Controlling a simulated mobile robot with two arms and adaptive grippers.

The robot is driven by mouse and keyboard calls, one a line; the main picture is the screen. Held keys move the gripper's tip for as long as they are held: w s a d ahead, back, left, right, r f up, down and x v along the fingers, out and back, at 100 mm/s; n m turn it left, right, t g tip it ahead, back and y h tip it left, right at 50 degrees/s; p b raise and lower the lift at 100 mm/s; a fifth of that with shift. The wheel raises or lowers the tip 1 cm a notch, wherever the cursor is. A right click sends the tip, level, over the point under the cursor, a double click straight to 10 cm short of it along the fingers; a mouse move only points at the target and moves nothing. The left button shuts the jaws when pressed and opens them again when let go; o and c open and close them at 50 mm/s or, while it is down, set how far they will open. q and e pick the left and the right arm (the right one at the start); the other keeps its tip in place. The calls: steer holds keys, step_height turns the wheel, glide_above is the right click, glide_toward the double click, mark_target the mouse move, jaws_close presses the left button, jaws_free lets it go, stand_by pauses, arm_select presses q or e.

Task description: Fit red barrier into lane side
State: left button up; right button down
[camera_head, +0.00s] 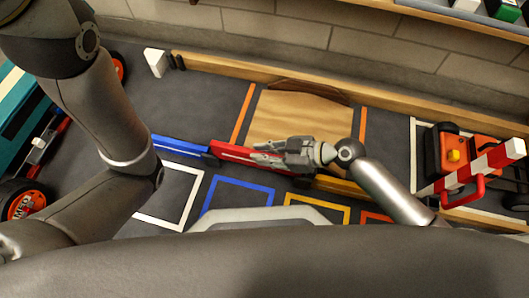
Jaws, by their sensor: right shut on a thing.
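The red barrier (232,153) is a long low bar on the dark track floor in the middle of the head view. My right gripper (258,153) is shut on it, and its fingers hide part of the bar. The red barrier's left end is close to a blue barrier (180,147), in line with it along the near lane side. I cannot tell whether the two touch or whether the red one rests fully on the floor. My left arm crosses the left of the view, and its gripper is out of the picture.
A wooden ramp (290,118) lies behind the red barrier between orange lines. Coloured outlined squares, such as the blue one (238,187), lie in front. An orange vehicle (470,155) and a red-white striped gate arm (485,163) stand right. A teal vehicle (18,125) stands left.

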steer(key=shift+r+p, duration=0.85)
steer(key=shift+r, duration=0.4)
steer(key=shift+b, duration=0.35)
stand_by(1.1)
steer(key=shift+f+b, duration=2.85)
steer(key=shift+f, duration=0.15)
steer(key=c, duration=1.3)
jaws_free()
steer(key=shift+r, duration=0.1)
steer(key=shift+d, duration=0.1)
